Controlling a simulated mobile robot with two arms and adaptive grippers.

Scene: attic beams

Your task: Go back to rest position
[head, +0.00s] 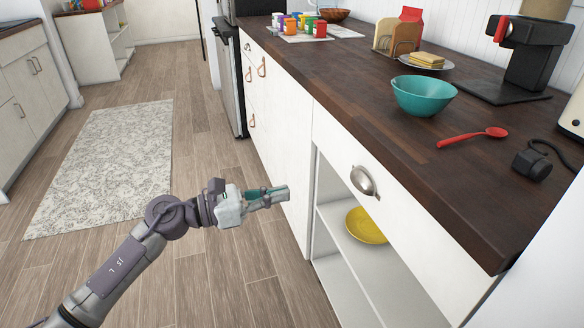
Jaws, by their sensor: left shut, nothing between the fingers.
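My left gripper (280,194) reaches in from the lower left over the wooden floor. It is shut and empty, pointing right toward the white cabinet front. It hangs below the counter top level, to the left of the open shelf compartment. My right gripper is not in the head view.
The dark wooden counter (345,85) bears a teal bowl (423,96), a red spoon (471,138), a sandwich plate (426,62) and a coffee machine (535,50). A yellow plate (365,227) lies in the open shelf. A drawer handle (364,181) juts out. A rug (105,165) covers clear floor.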

